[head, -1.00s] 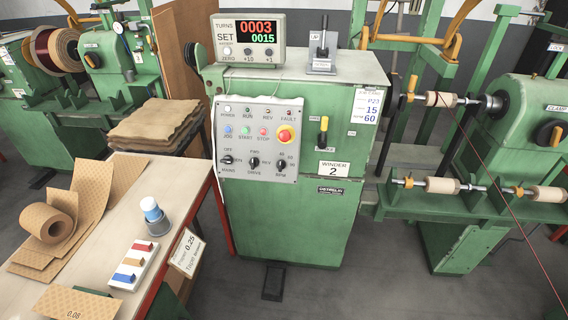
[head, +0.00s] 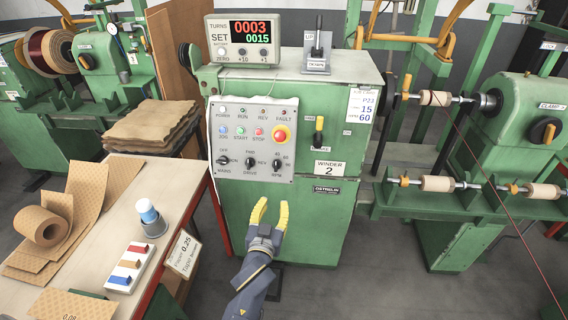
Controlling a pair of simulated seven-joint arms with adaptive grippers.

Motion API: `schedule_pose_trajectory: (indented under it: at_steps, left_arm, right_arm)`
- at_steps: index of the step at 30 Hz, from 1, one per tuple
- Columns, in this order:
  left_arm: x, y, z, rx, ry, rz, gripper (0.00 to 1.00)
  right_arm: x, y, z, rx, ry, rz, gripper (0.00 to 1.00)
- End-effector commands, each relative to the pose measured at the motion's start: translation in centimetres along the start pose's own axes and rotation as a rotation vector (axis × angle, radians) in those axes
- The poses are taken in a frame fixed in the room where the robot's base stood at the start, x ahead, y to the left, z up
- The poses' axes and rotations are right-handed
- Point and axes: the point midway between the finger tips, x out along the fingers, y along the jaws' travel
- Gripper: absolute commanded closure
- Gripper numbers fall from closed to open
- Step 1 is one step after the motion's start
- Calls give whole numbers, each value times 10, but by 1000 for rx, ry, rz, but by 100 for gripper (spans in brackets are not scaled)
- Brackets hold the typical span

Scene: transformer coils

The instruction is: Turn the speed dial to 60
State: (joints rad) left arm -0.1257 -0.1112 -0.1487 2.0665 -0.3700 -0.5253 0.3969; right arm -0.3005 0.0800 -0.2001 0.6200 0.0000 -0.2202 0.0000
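The speed dial (head: 277,164), a small black knob marked RPM, is at the lower right of the grey control panel (head: 232,188) on the green winder cabinet. Small numbers surround it, but its pointer setting is too small to read surely. My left gripper (head: 271,206) has yellow fingers pointing up and spread apart, with nothing between them. It is below the panel and the dial, in front of the cabinet's lower face, apart from the dial. My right gripper is not in view.
Beside the dial are the DRIVE knob (head: 250,163) and an OFF/MANS knob (head: 224,160). A red emergency button (head: 280,134) sits above it. A yellow-handled brake lever (head: 319,125) is to the right. A bench (head: 121,176) with paper rolls stands at left.

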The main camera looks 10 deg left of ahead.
Motion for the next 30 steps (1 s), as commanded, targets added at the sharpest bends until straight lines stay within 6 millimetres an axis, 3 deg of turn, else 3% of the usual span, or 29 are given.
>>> schedule_pose_trajectory:
  at_steps: [3, 5, 13, 30]
  left_arm:
    - [-9, -16, -34, -26, 49, -38, 68]
    - [-12, -21, -42, -41, 57, -54, 68]
    - [2, -23, -37, -77, 42, -60, 68]
    - [101, -29, -41, -75, 42, -60, 68]
  right_arm:
    - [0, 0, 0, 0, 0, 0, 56]
    - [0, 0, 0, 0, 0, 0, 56]
    - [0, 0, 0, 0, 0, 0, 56]
    - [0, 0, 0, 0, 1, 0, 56]
